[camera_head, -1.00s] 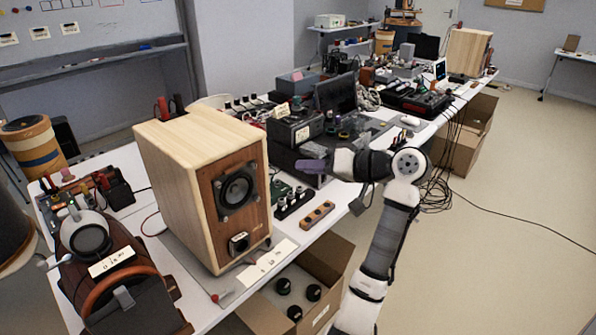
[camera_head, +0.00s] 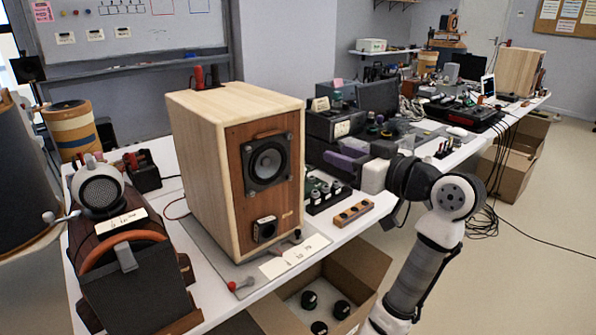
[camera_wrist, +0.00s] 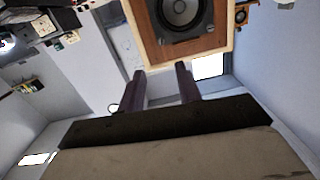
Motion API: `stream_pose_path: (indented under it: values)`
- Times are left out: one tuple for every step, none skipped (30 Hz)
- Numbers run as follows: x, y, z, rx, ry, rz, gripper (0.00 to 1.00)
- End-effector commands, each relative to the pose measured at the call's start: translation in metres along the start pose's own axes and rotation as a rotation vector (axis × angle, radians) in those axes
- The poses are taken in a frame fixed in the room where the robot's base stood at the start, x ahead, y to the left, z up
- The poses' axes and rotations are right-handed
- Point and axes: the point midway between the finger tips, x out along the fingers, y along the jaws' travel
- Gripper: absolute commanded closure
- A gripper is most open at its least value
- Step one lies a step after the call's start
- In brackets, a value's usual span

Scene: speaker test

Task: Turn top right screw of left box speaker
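The left box speaker (camera_head: 200,160) is a pale wooden box with a brown front panel, upright on the bench. Its dark driver (camera_head: 268,163) sits in a square frame with small corner fixings. The top right screw is too small to make out clearly. My gripper (camera_head: 338,158), with purple fingers, is right of the speaker, apart from its front. In the wrist view my gripper (camera_wrist: 161,70) is open and empty, its two fingers well apart. The speaker panel (camera_wrist: 215,42) and driver (camera_wrist: 180,10) show beyond the fingertips, cut off by the top edge.
A small wooden block with holes (camera_head: 353,213) and a connector strip (camera_head: 325,200) lie right of the speaker. Dark equipment boxes (camera_head: 333,125) stand behind my gripper. A brown speaker (camera_head: 135,270) is at the left, an open carton (camera_head: 360,265) below the bench edge.

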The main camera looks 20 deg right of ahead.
Motion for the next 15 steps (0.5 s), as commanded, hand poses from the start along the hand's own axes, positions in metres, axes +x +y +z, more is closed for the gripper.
stream_pose_path:
  values:
    - [-0.001,-0.003,0.012,-0.042,0.020,0.011,0.66]
    - [-0.002,-0.005,0.012,-0.061,0.030,0.017,0.66]
    - [-0.002,-0.006,0.012,-0.084,0.041,0.023,0.66]
    - [-0.003,-0.007,0.011,-0.097,0.047,0.027,0.66]
    - [-0.004,-0.008,0.011,-0.108,0.052,0.030,0.66]
    - [-0.004,-0.009,0.010,-0.119,0.057,0.033,0.66]
    - [-0.004,-0.009,0.009,-0.125,0.059,0.035,0.66]
    - [-0.003,-0.010,0.009,-0.128,0.060,0.035,0.66]
    - [-0.001,-0.010,0.007,-0.129,0.061,0.036,0.66]
    - [0.002,-0.010,0.007,-0.129,0.061,0.036,0.66]
    - [0.005,-0.010,0.006,-0.129,0.061,0.036,0.66]
    - [0.010,-0.010,0.005,-0.128,0.061,0.035,0.66]
    - [0.015,-0.010,0.005,-0.127,0.061,0.034,0.66]
    - [0.020,-0.010,0.005,-0.127,0.060,0.033,0.66]
    - [0.028,-0.009,0.004,-0.127,0.059,0.034,0.66]
